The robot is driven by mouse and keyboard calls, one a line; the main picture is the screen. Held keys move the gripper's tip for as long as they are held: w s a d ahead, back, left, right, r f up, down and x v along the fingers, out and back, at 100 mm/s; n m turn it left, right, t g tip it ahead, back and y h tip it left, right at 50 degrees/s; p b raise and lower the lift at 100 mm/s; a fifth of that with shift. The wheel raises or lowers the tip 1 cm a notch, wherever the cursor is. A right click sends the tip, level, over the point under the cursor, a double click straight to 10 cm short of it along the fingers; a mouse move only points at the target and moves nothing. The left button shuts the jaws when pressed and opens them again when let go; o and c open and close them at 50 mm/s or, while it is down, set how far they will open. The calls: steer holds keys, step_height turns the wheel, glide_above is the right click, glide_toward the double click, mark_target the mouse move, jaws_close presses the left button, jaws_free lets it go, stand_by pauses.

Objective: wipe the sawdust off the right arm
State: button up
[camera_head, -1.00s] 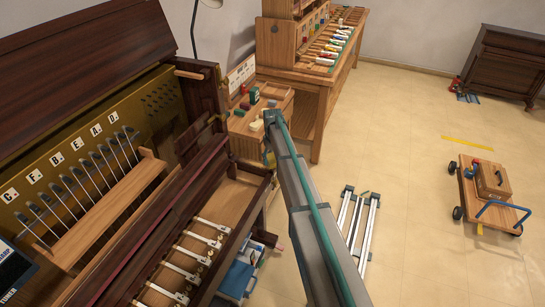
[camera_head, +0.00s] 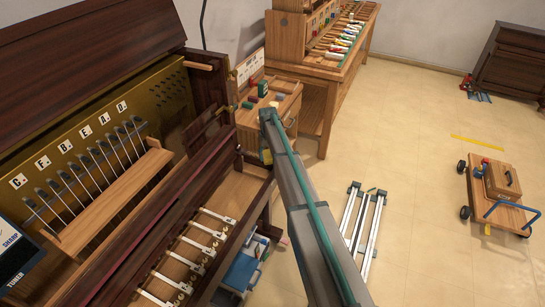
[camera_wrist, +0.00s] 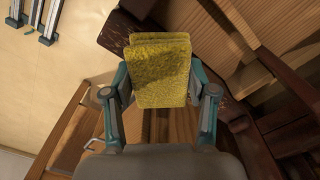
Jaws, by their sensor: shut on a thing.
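My gripper (camera_wrist: 160,98) is shut on a yellow, rough-textured cloth or pad (camera_wrist: 158,72), held between its two fingers in the wrist view.
A small wooden cabinet (camera_head: 290,105) with small items on top stands just beyond the piano's right end. A workbench (camera_head: 326,85) is behind it. Metal rails (camera_head: 362,225) lie on the floor to the right. A wheeled cart (camera_head: 500,205) stands farther right, with clear floor between.

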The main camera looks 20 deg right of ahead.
mark_target(252, 154)
steer(key=shift+w+a+p, duration=0.25)
steer(key=shift+w+a, duration=1.5)
steer(key=shift+a, duration=0.3)
steer(key=shift+w+a+p, duration=0.2)
steer(key=shift+w+a, duration=1.55)
steer(key=shift+a, duration=0.3)
steer(key=shift+w+a+r, duration=0.1)
steer(key=shift+w+a, duration=0.05)
steer(key=shift+a, duration=0.1)
steer(key=shift+s+d, duration=0.95)
steer(key=shift+s+d+b, duration=0.2)
steer(key=shift+s+d, duration=1.3)
steer(key=shift+d, duration=0.35)
steer(key=shift+s+d+b, duration=0.2)
steer(key=shift+s+d, duration=1.3)
steer(key=shift+d, duration=0.3)
steer(key=shift+s+d+b, duration=0.2)
steer(key=shift+s+d, duration=1.3)
steer(key=shift+d, duration=0.35)
steer(key=shift+d+r, duration=0.1)
steer(key=shift+r, duration=0.05)
step_height(252, 154, up, 8)
steer(key=p, duration=0.3)
steer(key=shift+s, duration=0.1)
